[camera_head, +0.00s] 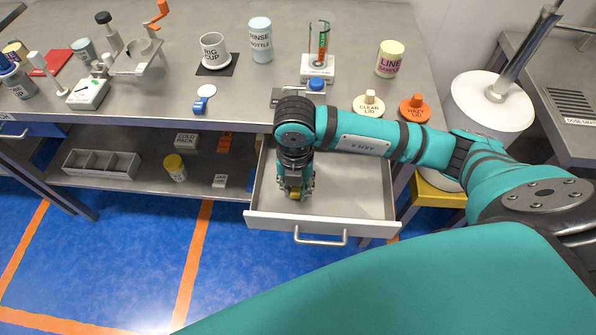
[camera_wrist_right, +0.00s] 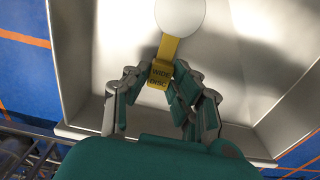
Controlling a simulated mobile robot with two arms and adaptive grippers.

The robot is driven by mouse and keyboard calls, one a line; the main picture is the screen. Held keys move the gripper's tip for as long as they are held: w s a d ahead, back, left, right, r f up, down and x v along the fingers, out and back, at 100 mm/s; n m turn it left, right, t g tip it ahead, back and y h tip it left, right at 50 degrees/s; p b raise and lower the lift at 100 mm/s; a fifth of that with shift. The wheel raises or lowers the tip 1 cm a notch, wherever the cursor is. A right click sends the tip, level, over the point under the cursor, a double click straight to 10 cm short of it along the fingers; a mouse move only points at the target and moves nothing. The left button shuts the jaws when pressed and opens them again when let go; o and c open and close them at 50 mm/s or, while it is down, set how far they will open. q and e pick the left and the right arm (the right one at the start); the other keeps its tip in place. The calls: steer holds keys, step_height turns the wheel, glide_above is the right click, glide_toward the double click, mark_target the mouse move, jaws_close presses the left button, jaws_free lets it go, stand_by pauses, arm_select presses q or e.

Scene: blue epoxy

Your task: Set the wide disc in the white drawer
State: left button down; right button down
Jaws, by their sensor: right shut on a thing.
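The white drawer (camera_head: 345,222) is pulled out below the bench at the centre right of the head view. Its pale interior and walls (camera_wrist_right: 115,60) fill much of the right wrist view. My right gripper (camera_head: 295,190) reaches down inside the drawer, near its left front part. It is shut on the yellow tab of the wide disc (camera_wrist_right: 161,74), which is labelled "WIDE DISC". The disc's round white part (camera_wrist_right: 181,14) lies beyond the fingertips. I cannot tell whether the disc touches the drawer floor. My left gripper is not in view.
The bench top above holds a clean lid (camera_head: 368,106), a hazy lid (camera_head: 415,108), a line sample jar (camera_head: 389,59), a rinse bottle (camera_head: 260,40) and a rig cup (camera_head: 214,50). A lower shelf left of the drawer holds a grey divided tray (camera_head: 100,164). The drawer's right part is clear.

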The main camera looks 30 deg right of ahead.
steer(key=w+d, duration=0.1)
steer(key=w+d+p, duration=0.1)
steer(key=w, duration=0.1)
steer(key=shift+w+d+f, duration=0.1)
steer(key=shift+w+f, duration=0.05)
steer(key=shift+f, duration=0.5)
steer(key=shift+f, duration=0.15)
steer(key=c, duration=1.1)
jaws_free()
step_height(320, 180, up, 12)
steer(key=shift+r+b, duration=0.2)
steer(key=shift+b, duration=0.1)
